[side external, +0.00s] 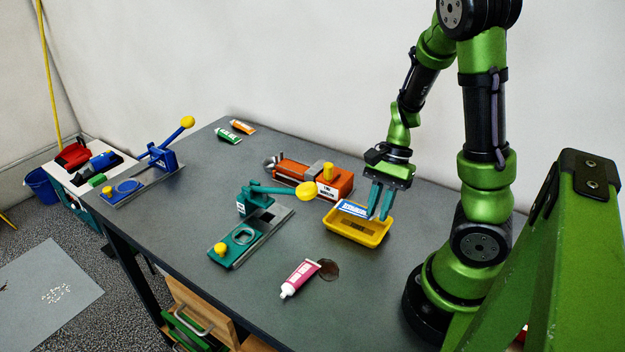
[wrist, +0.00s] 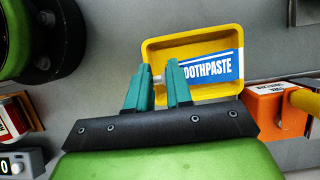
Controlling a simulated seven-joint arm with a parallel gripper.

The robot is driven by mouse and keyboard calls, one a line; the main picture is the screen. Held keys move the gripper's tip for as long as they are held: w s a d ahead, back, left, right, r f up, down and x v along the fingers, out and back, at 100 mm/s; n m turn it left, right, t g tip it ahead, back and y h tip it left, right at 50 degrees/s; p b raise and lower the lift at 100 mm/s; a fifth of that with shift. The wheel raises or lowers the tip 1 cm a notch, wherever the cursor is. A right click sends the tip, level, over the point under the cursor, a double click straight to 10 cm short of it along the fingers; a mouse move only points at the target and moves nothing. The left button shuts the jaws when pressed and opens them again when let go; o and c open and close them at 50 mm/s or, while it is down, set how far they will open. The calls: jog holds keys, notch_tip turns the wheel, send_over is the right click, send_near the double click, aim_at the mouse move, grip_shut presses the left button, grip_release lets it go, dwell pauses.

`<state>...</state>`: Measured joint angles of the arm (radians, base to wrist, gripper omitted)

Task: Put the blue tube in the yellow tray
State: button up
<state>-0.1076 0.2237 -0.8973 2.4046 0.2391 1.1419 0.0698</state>
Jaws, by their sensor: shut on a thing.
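The blue tube (side external: 352,209), blue and white with a toothpaste label, is in my gripper (side external: 379,213). My gripper is shut on one end of it, and the rest sticks out to the left. In the wrist view the tube (wrist: 212,68) extends right from between my gripper's fingers (wrist: 157,72). The yellow tray (side external: 357,239) stands on the table right below, and the tube lies over its far left part. In the wrist view the tray (wrist: 190,48) shows around and behind the tube. I cannot tell whether the tube touches the tray.
An orange device (side external: 341,186) stands close behind the tray, and a teal press (side external: 232,251) to its left. Green (side external: 232,131) and orange (side external: 244,127) tubes lie at the far edge.

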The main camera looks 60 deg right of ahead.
jog(key=shift+f, duration=2.3)
jog(key=shift+f, duration=0.15)
jog(key=o, duration=0.8)
jog(key=v, duration=1.2)
jog(key=w+a+r+n+t+h, duration=0.1)
jog(key=w+a+r+n+t, duration=0.1)
jog(key=a+r+n, duration=0.4)
jog(key=w+a+r+n+t+h, duration=0.1)
jog(key=a+r+n+t, duration=0.4)
jog(key=a+n, duration=0.3)
jog(key=a+r, duration=0.1)
jog(key=a, duration=0.3)
jog(key=shift+w+h, duration=0.3)
jog(key=shift+w, duration=0.05)
jog(key=shift+a, duration=0.15)
